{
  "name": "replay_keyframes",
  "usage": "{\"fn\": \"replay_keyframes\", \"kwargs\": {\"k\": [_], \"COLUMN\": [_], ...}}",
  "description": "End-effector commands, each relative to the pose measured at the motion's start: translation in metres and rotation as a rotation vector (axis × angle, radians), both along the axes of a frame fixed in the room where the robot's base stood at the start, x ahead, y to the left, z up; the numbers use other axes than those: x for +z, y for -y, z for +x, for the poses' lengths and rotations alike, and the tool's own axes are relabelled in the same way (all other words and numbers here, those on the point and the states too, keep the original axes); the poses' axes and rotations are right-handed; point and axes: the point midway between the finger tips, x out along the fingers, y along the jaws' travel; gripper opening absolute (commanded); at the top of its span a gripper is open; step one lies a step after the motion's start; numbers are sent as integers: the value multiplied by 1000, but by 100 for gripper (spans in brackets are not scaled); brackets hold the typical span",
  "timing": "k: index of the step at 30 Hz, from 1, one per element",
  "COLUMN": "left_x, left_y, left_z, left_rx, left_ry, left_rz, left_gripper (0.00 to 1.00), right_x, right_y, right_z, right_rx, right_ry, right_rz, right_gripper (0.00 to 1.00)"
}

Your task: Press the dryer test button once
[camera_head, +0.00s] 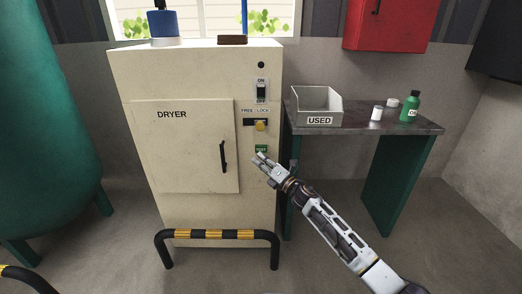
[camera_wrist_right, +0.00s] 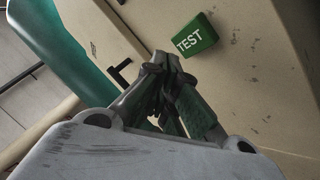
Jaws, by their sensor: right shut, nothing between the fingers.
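The dryer (camera_head: 185,75) is a cream cabinet with a door marked DRYER on its left part. Its green test button (camera_head: 261,149) sits low on the right front strip, below the yellow knob. In the right wrist view the green button marked TEST (camera_wrist_right: 196,36) stands out from the cream panel. My right gripper (camera_head: 260,157) is shut and empty, its tips just below the button in the head view. In the wrist view its fingertips (camera_wrist_right: 168,58) are close to the button's left side; whether they touch it I cannot tell. My left gripper is not in view.
A black and yellow guard rail (camera_head: 217,234) stands before the dryer. A bench (camera_head: 360,127) at right holds a USED bin (camera_head: 318,119) and a green bottle (camera_head: 410,107). A green tank (camera_head: 45,120) stands at left. An ON switch (camera_head: 261,91) and yellow knob (camera_head: 260,126) are above the button.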

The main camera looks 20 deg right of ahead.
Motion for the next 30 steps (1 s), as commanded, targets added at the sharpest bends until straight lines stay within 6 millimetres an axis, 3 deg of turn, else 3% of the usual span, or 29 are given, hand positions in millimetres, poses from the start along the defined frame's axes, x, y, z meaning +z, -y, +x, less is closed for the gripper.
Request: {"fn": "replay_keyframes", "kwargs": {"k": [15, 30], "left_x": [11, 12], "left_y": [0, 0], "left_z": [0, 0], "left_rx": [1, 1], "left_ry": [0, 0], "left_rz": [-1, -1], "left_gripper": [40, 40], "right_x": [1, 1], "right_y": [-9, -9], "right_z": [-30, -33], "right_rx": [1, 1], "right_ry": [0, 1], "right_rz": [0, 0], "right_gripper": [0, 0]}}
